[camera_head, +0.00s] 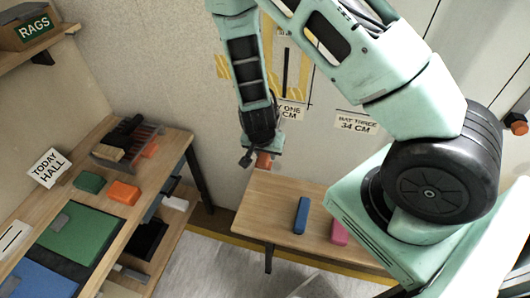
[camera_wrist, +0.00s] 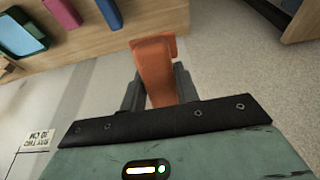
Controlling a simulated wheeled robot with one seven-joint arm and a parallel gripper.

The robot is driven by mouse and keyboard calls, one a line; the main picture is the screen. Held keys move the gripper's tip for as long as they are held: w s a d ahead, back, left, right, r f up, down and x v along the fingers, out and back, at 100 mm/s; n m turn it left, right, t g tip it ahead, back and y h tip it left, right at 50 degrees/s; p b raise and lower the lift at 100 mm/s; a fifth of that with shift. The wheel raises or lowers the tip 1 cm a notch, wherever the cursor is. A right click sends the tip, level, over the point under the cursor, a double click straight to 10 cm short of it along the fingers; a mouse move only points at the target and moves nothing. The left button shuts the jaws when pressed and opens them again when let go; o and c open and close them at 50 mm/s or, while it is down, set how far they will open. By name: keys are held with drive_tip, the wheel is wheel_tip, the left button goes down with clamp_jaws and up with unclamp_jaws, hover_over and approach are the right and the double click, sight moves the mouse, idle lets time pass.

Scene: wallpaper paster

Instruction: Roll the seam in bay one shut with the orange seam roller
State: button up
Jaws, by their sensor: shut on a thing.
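My gripper (camera_head: 262,150) is shut on the orange seam roller (camera_head: 264,160), just above the far left corner of the low wooden table. In the wrist view the orange roller (camera_wrist: 155,68) stands out between the two dark fingers (camera_wrist: 157,92); its wheel cannot be made out. The bay one seam (camera_head: 286,72) is a dark upright line on the back wall, with yellow hatched marking around it and partly behind my arm. The bay one label (camera_head: 291,111) is below it, partly hidden. The roller is below the label and apart from the seam.
The low table (camera_head: 265,205) carries a blue block (camera_head: 302,215) and a pink block (camera_head: 339,233). A workbench (camera_head: 60,198) at left holds a rack (camera_head: 128,145), green block (camera_head: 90,182), orange block (camera_head: 124,192) and mats. A bay three label (camera_head: 356,124) is right of bay one.

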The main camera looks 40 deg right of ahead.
drive_tip(key=shift+w+d, duration=1)
drive_tip(key=shift+d, duration=0.25)
drive_tip(key=shift+w+d, duration=0.95)
drive_tip(key=shift+d, duration=0.3)
drive_tip(key=shift+w+d, duration=0.85)
drive_tip(key=shift+d, duration=0.2)
idle(0.8)
wheel_tip(320, 180, up, 20)
idle(2.7)
